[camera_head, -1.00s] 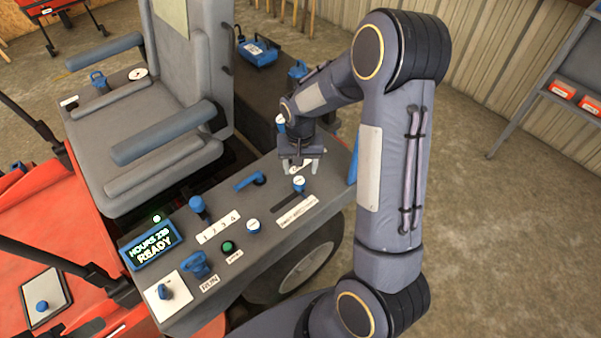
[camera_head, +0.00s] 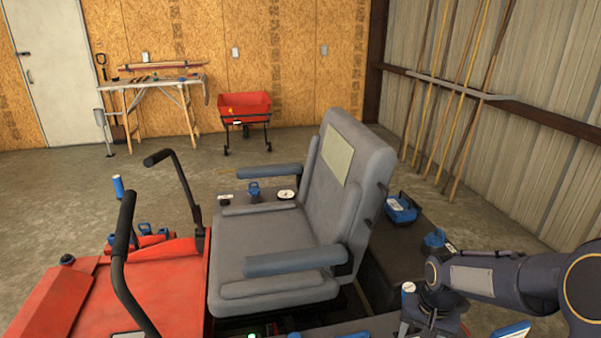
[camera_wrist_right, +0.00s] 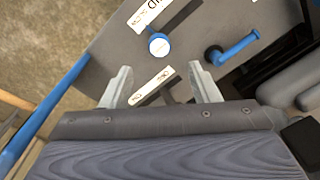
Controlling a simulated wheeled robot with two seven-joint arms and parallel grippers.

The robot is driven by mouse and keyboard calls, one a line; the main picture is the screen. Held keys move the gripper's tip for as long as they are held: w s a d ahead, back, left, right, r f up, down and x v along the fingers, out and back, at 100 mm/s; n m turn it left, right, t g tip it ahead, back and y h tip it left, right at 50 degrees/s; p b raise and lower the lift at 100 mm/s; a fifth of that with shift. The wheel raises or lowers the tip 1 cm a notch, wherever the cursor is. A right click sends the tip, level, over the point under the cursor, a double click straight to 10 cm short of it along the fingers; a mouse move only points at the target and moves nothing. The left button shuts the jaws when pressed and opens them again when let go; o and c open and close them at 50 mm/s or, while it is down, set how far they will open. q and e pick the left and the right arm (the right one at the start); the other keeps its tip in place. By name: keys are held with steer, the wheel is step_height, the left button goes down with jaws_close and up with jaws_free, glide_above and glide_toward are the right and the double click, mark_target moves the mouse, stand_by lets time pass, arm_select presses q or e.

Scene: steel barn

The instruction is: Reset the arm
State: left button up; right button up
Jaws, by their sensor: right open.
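My right arm (camera_head: 500,280) comes in from the lower right of the head view and reaches over the mower's side console. My right gripper (camera_wrist_right: 160,88) is open and empty in the wrist view, its two fingers apart above the grey console (camera_wrist_right: 110,45). A labelled slot lies between and below the fingers. A blue-and-white knob (camera_wrist_right: 158,45) and a blue lever (camera_wrist_right: 232,48) stand beyond the fingertips. In the head view the fingers are largely hidden at the bottom edge. My left gripper is not in view.
The grey mower seat (camera_head: 275,255) with blue armrests stands left of my arm. Black control levers (camera_head: 125,255) rise from the red mower body (camera_head: 170,280). A workbench (camera_head: 150,82) and red cart (camera_head: 245,108) stand far back. Open floor lies behind.

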steer(key=s+a+r+n+t+y+p, duration=0.1)
steer(key=s+a+r, duration=0.3)
steer(key=s+r, duration=0.4)
steer(key=s+a+r+n+t+y+p, duration=0.2)
steer(key=s+a+r+n+t+p, duration=0.1)
steer(key=s+r, duration=0.6)
steer(key=shift+s+a+r+t+p, duration=0.25)
steer(key=shift+s+a+t+p, duration=0.25)
steer(key=shift+s+a, duration=0.75)
steer(key=shift+s+d, duration=0.1)
steer(key=shift+d, duration=0.05)
steer(key=shift+c, duration=0.2)
